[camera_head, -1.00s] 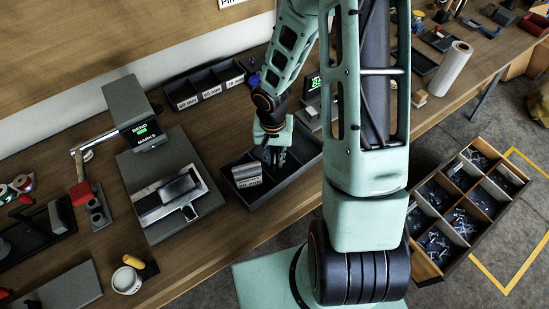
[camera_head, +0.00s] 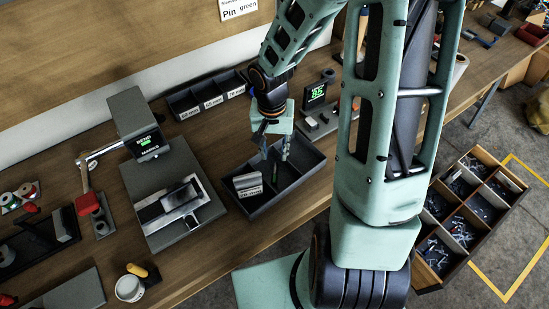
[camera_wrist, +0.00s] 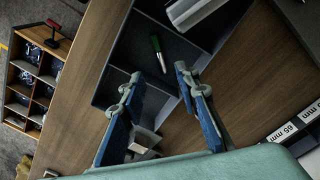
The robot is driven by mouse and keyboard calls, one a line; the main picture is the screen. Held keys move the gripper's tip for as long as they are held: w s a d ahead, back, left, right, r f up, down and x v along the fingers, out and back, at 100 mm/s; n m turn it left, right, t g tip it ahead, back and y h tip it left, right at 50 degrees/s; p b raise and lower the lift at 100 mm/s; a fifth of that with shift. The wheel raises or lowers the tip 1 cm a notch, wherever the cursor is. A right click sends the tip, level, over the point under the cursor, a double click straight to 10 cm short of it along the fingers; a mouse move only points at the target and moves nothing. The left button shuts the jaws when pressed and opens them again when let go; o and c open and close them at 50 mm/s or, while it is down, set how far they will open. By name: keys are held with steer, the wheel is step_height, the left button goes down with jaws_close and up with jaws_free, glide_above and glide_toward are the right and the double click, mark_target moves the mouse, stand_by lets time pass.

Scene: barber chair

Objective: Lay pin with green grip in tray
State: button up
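The pin with the green grip (camera_wrist: 156,46) lies on the floor of a dark tray compartment in the wrist view, its thin metal end towards my gripper. The dark tray (camera_head: 290,191) sits on the bench and also shows in the wrist view (camera_wrist: 131,50). My gripper (camera_head: 275,148) is over the tray.
A grey bending machine (camera_head: 150,145) with a green display stands left of the tray. Labelled bins (camera_head: 210,100) line the back. A small device with green digits (camera_head: 316,94) stands behind right of the tray. A white cup (camera_head: 129,288) is at the front left.

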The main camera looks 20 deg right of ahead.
steer(key=shift+r, duration=1.35)
